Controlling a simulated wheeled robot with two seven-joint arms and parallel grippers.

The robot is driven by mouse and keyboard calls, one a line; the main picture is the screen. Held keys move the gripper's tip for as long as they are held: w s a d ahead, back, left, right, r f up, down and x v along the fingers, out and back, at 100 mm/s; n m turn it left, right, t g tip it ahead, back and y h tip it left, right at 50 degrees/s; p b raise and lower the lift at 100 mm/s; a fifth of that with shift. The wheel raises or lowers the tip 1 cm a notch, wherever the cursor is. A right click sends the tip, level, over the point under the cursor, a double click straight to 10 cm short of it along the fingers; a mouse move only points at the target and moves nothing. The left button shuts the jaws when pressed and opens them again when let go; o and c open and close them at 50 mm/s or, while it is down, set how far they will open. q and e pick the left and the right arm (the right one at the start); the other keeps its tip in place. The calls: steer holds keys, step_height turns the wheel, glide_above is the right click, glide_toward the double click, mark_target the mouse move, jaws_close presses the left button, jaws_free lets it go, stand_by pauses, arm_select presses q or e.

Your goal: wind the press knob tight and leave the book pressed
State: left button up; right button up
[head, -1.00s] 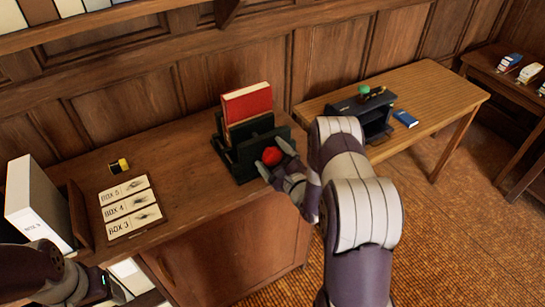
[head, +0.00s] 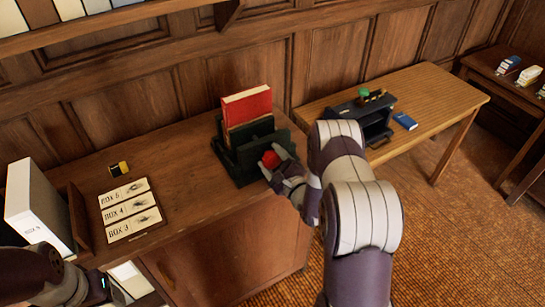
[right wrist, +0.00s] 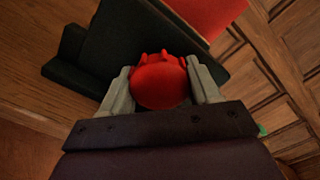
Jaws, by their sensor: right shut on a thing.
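The red press knob (head: 270,160) is on the front of the dark green press (head: 228,165), which stands on the wooden cabinet top. A red book (head: 247,106) stands upright in the press, its upper part showing above the green plates. My right gripper (head: 274,158) is shut on the knob. In the right wrist view the knob (right wrist: 159,80) sits between the two grey fingers (right wrist: 160,88), with the press (right wrist: 130,45) and part of the red book (right wrist: 212,14) behind it. My left gripper (head: 100,290) is only partly visible at the lower left, its fingers unclear.
A white box file (head: 38,207) and a panel with box labels (head: 130,209) are on the cabinet's left, near a small yellow and black item (head: 119,169). A side table (head: 440,95) at right holds a black stand (head: 365,112) and a blue book (head: 405,121).

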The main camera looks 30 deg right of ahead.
steer(key=o, duration=1)
steer(key=shift+o, duration=0.2)
